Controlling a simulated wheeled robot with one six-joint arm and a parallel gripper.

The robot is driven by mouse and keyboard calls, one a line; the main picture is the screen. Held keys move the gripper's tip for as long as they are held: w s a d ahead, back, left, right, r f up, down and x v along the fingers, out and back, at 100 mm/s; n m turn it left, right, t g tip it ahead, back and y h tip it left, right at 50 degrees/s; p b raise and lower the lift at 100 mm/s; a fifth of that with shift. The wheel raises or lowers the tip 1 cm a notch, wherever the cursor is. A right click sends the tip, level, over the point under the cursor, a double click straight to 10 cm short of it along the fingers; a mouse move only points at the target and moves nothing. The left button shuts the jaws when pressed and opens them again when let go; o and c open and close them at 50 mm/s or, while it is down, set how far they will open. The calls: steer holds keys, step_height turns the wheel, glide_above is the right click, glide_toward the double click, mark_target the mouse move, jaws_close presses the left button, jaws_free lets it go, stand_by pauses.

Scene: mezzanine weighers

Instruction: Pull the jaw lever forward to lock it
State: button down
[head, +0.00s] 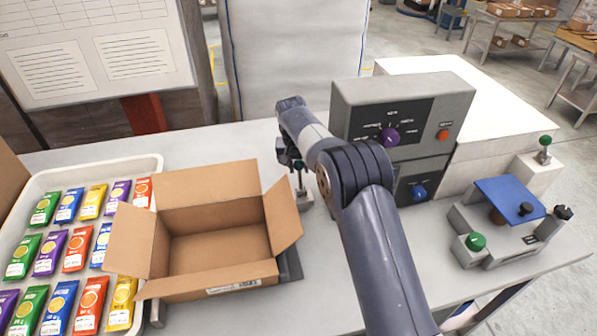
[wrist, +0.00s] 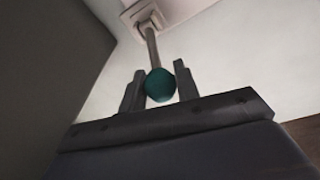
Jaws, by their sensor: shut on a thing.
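The jaw lever (wrist: 152,50) is a thin metal rod with a round teal knob (wrist: 160,84), rising from a pale square base (wrist: 147,17) in the wrist view. My gripper (wrist: 160,88) is shut on the knob, one dark finger on each side. In the head view my gripper (head: 293,162) is at the lever behind the box's right flap, and my arm hides part of it. The lever's grey base (head: 304,198) shows just below, standing on the table. The lever's exact tilt is hard to tell.
An open cardboard box (head: 215,228) stands left of the lever, its right flap close by. A white tray (head: 148,165) of colourful packets lies at far left. A grey control box (head: 400,105) with knobs stands right of my gripper. A blue-topped fixture (head: 508,200) is farther right.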

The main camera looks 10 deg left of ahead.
steer(key=shift+s+d+r, duration=0.1)
steer(key=shift+s, duration=0.15)
steer(key=c, duration=1.1)
jaws_free()
steer(key=shift+r, duration=0.15)
step_height(320, 180, up, 10)
steer(key=s+b, duration=0.1)
steer(key=shift+s+a+r, duration=0.25)
steer(key=shift+s, duration=0.1)
steer(key=f, duration=0.3)
steer(key=w+f, duration=0.1)
steer(key=f, duration=0.3)
steer(key=f+p, duration=0.1)
steer(key=f, duration=0.2)
steer(key=shift+w+d+f, duration=0.3)
steer(key=shift+w+a+f+p, duration=0.3)
steer(key=shift+w+f+p, duration=0.05)
steer(key=shift+w+p, duration=0.35)
